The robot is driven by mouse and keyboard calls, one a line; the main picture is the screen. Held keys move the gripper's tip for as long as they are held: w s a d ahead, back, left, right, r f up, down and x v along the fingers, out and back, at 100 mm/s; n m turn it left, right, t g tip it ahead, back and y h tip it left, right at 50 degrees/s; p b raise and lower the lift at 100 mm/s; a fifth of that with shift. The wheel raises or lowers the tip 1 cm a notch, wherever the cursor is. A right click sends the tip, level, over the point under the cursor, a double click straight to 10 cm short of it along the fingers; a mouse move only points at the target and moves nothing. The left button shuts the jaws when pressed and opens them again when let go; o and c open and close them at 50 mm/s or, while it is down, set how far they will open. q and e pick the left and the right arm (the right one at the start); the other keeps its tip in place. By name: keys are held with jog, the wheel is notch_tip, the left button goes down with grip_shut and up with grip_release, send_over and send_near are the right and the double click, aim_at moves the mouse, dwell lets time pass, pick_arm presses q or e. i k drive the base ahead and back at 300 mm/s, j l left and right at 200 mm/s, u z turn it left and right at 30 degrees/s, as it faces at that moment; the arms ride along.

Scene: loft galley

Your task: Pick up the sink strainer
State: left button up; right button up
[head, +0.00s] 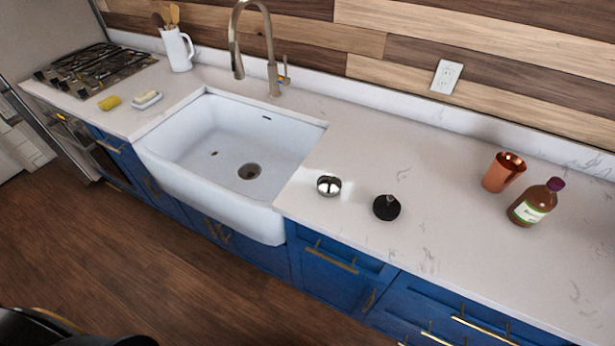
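A small shiny silver round piece (328,185), like a shallow cup, sits on the white counter just right of the sink; it could be the sink strainer. To its right is a black round piece with a small metal knob (386,207), flat on the counter; it could be a stopper or lid. I cannot tell for sure which is the strainer. The white sink (190,179) is empty of dishes, with a drain (250,171) in its floor. Neither of my grippers can be made out in the head view.
A copper cup (503,172) and a brown bottle (535,203) stand on the right of the counter. The faucet (273,75) rises behind the sink. A yellow sponge (110,102), soap dish (147,99) and white pitcher (178,50) are left. Counter around the two round pieces is clear.

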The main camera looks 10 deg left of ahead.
aim_at(329, 186)
jog(key=j+z, duration=0.15)
jog(key=z, duration=0.85)
jog(key=k+j+z, duration=0.2)
jog(key=j+z, duration=0.2)
jog(key=k+j+z, duration=0.25)
jog(key=j+z, duration=0.15)
jog(key=k+j+z, duration=0.4)
jog(key=k+j, duration=0.35)
jog(key=j, duration=0.2)
jog(key=i, duration=0.5)
